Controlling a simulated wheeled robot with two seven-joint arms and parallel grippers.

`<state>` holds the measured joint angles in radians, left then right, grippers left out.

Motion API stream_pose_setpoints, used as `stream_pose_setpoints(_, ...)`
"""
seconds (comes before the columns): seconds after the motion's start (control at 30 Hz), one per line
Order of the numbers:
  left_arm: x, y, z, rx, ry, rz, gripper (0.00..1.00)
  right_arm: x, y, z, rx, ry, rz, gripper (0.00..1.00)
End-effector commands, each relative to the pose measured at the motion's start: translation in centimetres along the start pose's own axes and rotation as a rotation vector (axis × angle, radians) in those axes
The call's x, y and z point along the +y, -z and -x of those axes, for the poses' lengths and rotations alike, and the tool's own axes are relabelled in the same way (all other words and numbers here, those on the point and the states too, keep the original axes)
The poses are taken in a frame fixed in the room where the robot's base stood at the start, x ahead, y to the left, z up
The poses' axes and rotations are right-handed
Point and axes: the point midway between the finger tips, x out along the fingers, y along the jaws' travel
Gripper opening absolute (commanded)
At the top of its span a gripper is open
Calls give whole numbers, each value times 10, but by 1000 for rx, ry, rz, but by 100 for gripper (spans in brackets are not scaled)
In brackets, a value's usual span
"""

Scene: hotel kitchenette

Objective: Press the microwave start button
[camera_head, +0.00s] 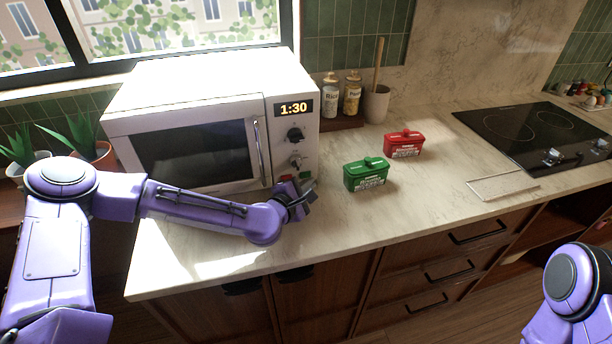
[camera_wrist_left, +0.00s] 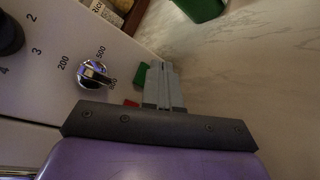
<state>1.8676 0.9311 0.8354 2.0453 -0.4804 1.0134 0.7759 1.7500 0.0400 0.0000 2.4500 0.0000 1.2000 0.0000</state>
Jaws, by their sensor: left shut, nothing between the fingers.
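The white microwave (camera_head: 190,100) stands on the counter at the left, its door closed and its display reading 1:30. Its panel has a dark upper knob (camera_head: 295,134), a silver lower knob (camera_head: 297,161), a red button (camera_head: 287,178) and a green button (camera_head: 306,176). My left gripper (camera_head: 308,190) is shut and empty, low in front of the panel. In the left wrist view, the shut fingers (camera_wrist_left: 163,85) point at the panel's lower edge beside the green button (camera_wrist_left: 141,76). The red button (camera_wrist_left: 131,103) is partly hidden by the gripper. I cannot tell whether the fingertips touch the green button.
A green box (camera_head: 366,175) and a red box (camera_head: 404,144) stand on the counter right of the microwave. Jars (camera_head: 351,94) and a utensil pot (camera_head: 376,104) stand behind. A cooktop (camera_head: 535,135) is at the right. Plants (camera_head: 85,145) stand left of the microwave.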

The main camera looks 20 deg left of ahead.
Motion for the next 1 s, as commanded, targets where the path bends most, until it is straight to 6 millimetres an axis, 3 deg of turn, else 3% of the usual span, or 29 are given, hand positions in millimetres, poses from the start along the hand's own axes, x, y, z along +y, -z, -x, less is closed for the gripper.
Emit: stream_pose_setpoints(1.0, 4, 4, -6, 0, -1, 0, 0, 0, -2, -4, 0, 0, 0, 0)
